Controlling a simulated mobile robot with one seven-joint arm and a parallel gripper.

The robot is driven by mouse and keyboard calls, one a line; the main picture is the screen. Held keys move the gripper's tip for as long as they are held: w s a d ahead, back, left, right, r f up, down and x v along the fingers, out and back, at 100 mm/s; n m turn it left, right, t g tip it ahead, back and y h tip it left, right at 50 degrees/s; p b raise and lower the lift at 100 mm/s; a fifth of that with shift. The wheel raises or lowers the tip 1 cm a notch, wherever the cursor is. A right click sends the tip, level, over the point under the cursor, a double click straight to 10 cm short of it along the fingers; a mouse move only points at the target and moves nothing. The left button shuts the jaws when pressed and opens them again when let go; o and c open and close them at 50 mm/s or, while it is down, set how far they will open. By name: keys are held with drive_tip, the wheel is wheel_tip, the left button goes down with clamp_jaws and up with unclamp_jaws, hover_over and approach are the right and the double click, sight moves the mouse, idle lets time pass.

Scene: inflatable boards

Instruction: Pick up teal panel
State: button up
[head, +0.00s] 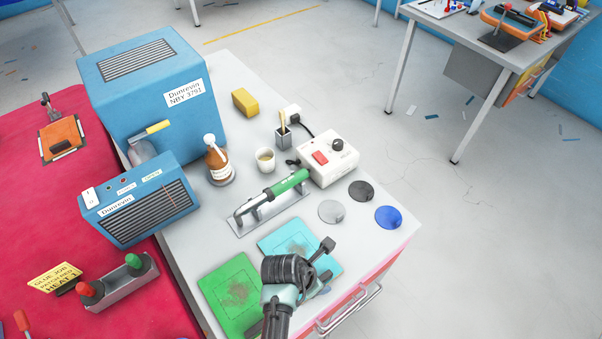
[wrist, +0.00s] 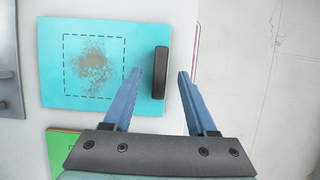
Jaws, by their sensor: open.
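The teal panel (head: 285,238) lies flat on the white table near its front right, with a brown smudge on it; my arm hides part of it in the head view. In the wrist view the teal panel (wrist: 53,85) shows a dashed square around the smudge and an upright-looking dark bar (wrist: 161,73) at its right edge. My gripper (wrist: 158,78) is open and empty. Its two blue fingers appear on either side of the bar's lower end, pointing toward it. Whether they are level with the bar or above it, I cannot tell.
A green panel (head: 230,290) lies beside the teal one. Blue machines (head: 150,85) fill the table's back left.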

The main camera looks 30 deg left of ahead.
drive_tip(key=shift+w+d+f, duration=0.1)
drive_tip(key=shift+w+f, duration=0.15)
drive_tip(key=shift+f, duration=0.35)
clamp_jaws()
